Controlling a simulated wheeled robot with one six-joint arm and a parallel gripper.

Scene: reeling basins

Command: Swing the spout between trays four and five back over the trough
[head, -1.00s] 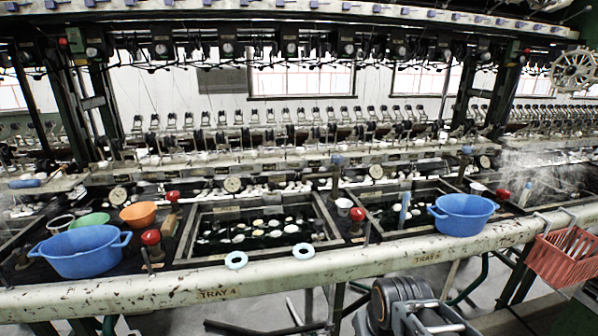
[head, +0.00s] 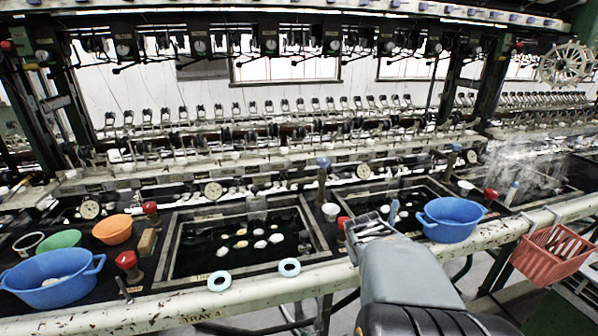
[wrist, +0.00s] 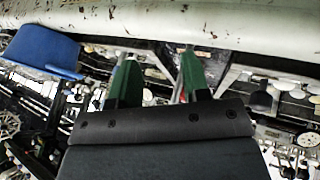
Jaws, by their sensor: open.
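Tray four (head: 170,270) is a dark, water-filled basin with pale cocoons, above the TRAY 4 lettering on the front rail. Tray five (head: 437,183) is the basin to its right, partly hidden by my arm and a blue bowl. On the panel between them stands an upright post with a blue top (head: 323,172), apparently the spout; which way its outlet points is too small to tell. My gripper (head: 368,226) is open above the front rail, nearer than the post and to its right. In the wrist view its green fingers (wrist: 156,82) are apart, with nothing clearly held.
A white cup (head: 330,212) and a red knob (head: 343,223) are close to my gripper. The blue bowl (head: 450,222) is to its right. The front rail (head: 265,292) carries two pale rings (head: 289,267). A red basket (head: 552,252) hangs at right.

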